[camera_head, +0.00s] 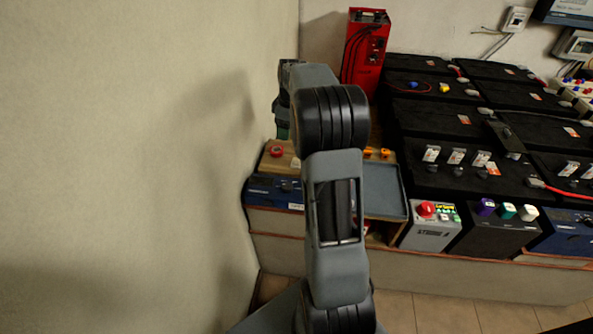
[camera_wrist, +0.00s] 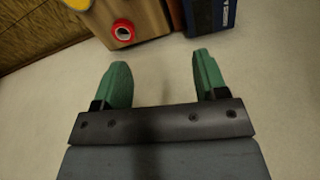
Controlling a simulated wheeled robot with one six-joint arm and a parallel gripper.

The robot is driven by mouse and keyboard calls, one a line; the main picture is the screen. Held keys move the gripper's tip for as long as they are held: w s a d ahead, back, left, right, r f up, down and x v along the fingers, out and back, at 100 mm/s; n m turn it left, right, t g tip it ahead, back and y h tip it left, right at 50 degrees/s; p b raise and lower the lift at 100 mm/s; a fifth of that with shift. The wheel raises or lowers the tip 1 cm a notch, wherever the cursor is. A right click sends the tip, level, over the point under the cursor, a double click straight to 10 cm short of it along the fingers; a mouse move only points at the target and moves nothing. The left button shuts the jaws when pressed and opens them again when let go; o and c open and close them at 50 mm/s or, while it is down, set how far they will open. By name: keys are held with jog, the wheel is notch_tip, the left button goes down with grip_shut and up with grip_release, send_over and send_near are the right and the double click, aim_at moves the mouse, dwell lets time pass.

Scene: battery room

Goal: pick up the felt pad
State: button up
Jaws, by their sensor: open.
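I cannot make out a felt pad in either view; my arm covers part of the bench in the head view. My gripper (camera_wrist: 160,80) shows two green fingers in the wrist view, spread apart with nothing between them. In the head view the gripper end is at the upper left of my arm, by the wall, and mostly hidden behind my arm links.
A red ring (camera_head: 276,151) sits on a wooden surface; it also shows in the wrist view (camera_wrist: 124,31). A grey tray (camera_head: 382,190) lies right of my arm. A red unit (camera_head: 364,50) and black batteries (camera_head: 430,115) stand behind. A wall (camera_head: 140,150) is close on the left.

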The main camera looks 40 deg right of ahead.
jog(key=shift+n, duration=0.9)
jog(key=d+f, duration=0.2)
jog(key=f, duration=0.2)
jog(key=w+d+f+b, duration=0.1)
jog(key=d+f, duration=0.1)
jog(key=f, duration=0.3)
jog(key=w+d+f+b, duration=0.1)
jog(key=d+f, duration=0.1)
jog(key=f, duration=0.3)
jog(key=shift+w+d+f, duration=0.2)
jog(key=shift+w, duration=0.05)
jog(key=shift+w+a+f+b, duration=0.1)
jog(key=shift+a+f+b, duration=0.05)
jog(key=shift+f, duration=0.85)
jog(key=shift+w+a+f+b, duration=0.1)
jog(key=shift+w+f, duration=0.05)
jog(key=shift+f, duration=0.8)
jog(key=shift+w+a+f+b, duration=0.1)
jog(key=shift+a+f+b, duration=0.05)
jog(key=shift+f, duration=0.85)
jog(key=c, duration=1)
jog(key=shift+r, duration=0.1)
